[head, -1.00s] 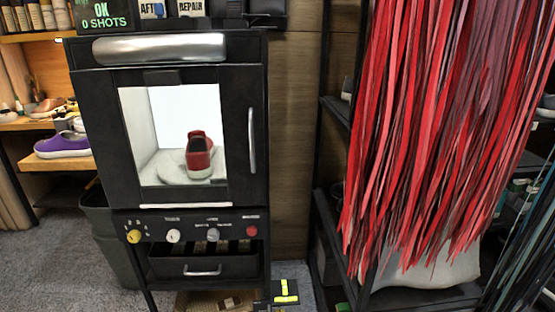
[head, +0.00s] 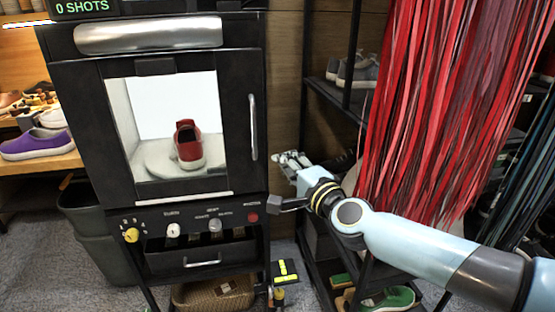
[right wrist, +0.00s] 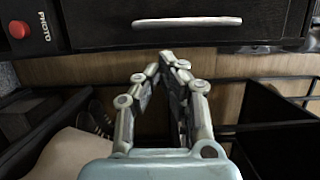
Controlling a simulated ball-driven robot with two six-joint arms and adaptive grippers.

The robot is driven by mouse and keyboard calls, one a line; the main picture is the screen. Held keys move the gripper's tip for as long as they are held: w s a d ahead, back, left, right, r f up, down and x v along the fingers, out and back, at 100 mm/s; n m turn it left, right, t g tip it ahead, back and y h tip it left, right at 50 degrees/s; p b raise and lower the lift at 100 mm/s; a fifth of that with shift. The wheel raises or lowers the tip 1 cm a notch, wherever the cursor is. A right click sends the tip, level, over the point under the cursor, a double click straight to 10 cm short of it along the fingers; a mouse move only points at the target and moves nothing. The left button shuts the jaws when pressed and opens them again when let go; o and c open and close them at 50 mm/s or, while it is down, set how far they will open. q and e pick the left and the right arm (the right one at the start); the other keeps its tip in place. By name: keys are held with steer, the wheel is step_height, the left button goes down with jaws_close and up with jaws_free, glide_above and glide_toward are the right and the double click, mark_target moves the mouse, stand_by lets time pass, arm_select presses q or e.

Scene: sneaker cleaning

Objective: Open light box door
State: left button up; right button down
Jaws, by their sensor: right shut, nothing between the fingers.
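The light box (head: 85,115) is a black cabinet with a windowed front door (head: 218,90), which is closed. A vertical silver handle (head: 253,128) runs along the door's right side. The handle also shows in the right wrist view (right wrist: 187,21), lying across the top. Through the window, a red shoe (head: 187,146) stands on a round pale platform. My right gripper (head: 280,158) is shut and empty, just right of the cabinet, to the right of the handle and slightly lower. In the right wrist view its fingertips (right wrist: 172,58) meet, apart from the handle. My left gripper is not in view.
Below the door are knobs, a red button (head: 253,217) and a drawer (head: 200,255). A black rack (head: 312,120) with shoes stands to the right, close to my right arm. Red strips (head: 430,90) hang there. A dark bin (head: 88,215) stands left.

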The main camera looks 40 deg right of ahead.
mark_target(261, 141)
steer(key=b+x, duration=0.1)
steer(key=x, duration=0.8)
steer(key=shift+f, duration=0.15)
